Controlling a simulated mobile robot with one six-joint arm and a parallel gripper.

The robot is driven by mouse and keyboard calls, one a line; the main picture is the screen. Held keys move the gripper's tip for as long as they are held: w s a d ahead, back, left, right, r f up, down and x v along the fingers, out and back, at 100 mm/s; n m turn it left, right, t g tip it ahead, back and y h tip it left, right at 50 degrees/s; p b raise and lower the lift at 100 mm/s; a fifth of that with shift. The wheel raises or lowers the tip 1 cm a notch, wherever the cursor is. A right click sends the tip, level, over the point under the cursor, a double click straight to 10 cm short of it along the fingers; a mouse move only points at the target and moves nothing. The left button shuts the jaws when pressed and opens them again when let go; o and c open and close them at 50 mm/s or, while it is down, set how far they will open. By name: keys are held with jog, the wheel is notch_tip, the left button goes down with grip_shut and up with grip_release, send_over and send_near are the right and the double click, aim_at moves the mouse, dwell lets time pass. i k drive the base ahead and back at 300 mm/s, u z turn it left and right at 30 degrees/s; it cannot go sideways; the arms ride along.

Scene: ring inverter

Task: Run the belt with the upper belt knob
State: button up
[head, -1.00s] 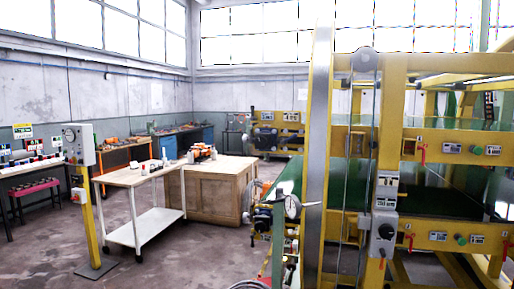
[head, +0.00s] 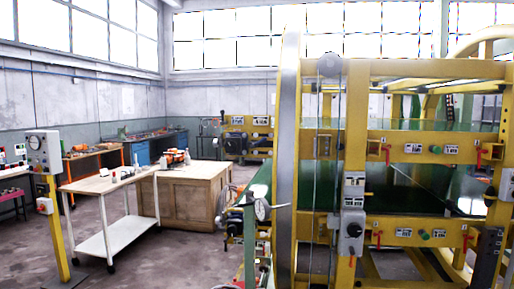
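The yellow ring machine (head: 420,70) fills the right half of the head view. Its upper yellow beam carries a small round green knob (head: 436,149) between two label plates, with a red lever (head: 387,152) to the left and another red lever (head: 479,154) to the right. The lower beam has a similar green knob (head: 424,235) between labels and red levers. A grey control box with a dark round knob (head: 353,230) sits on the front post. Which knob is the upper belt knob is not readable. Green belts (head: 400,200) run inside the frame. My gripper is not in view.
A white wheeled table (head: 105,185) and a wooden cabinet (head: 190,200) stand left of the machine. A yellow post with a grey gauge box (head: 43,150) is at far left. Open floor lies at front left.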

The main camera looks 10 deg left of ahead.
aim_at(230, 146)
jog(key=i, duration=0.9)
